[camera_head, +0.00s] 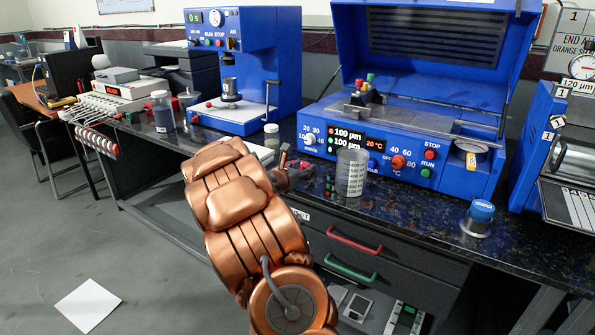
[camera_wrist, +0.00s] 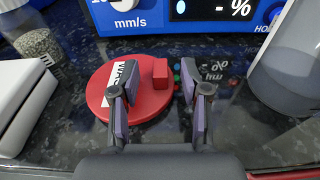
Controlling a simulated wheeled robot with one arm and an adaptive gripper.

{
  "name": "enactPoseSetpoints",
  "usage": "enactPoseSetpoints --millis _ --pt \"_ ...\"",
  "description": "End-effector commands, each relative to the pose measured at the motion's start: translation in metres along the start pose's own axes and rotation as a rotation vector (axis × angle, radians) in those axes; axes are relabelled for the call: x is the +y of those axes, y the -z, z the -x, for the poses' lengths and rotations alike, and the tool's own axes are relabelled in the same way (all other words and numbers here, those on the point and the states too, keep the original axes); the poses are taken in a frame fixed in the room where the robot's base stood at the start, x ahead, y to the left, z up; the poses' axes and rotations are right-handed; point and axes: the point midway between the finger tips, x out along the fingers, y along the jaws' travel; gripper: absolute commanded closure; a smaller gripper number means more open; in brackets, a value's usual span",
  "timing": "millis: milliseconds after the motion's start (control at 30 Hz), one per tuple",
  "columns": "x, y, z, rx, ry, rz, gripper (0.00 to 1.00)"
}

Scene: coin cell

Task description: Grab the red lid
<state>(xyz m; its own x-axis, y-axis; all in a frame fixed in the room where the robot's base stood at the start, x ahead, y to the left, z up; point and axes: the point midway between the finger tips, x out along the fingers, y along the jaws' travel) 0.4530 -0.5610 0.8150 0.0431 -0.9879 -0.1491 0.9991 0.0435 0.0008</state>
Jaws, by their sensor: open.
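The red lid (camera_wrist: 132,110) lies flat on the dark speckled counter in the wrist view. It is a round disc with a raised red block (camera_wrist: 160,73) on its right part and a white label with dark letters. My gripper (camera_wrist: 160,92) is open and empty. Its left finger shows over the lid's disc and its right finger just right of the lid, with the block between them in the picture. I cannot tell how high the fingers are above the lid. In the head view my gripper (camera_head: 291,165) is low at the counter's front, and the lid is mostly hidden there.
A clear graduated beaker (camera_head: 351,173) stands close right of my gripper. A small jar of grey grains (camera_wrist: 38,46) and a white object (camera_wrist: 22,100) are on the left. The blue coating machine (camera_head: 440,170) stands behind.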

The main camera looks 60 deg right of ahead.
Motion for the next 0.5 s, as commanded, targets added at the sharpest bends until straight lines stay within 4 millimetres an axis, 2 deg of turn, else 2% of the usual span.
enactPoseSetpoints --millis 100,367,500 --pt "-0.0004 0.0006 -0.0083 0.001 0.001 0.0 0.54" --pt "-0.0005 0.0004 -0.0097 0.0 0.001 0.001 0.54" --pt "-0.0005 0.0004 -0.0096 0.0 0.001 0.001 0.69"
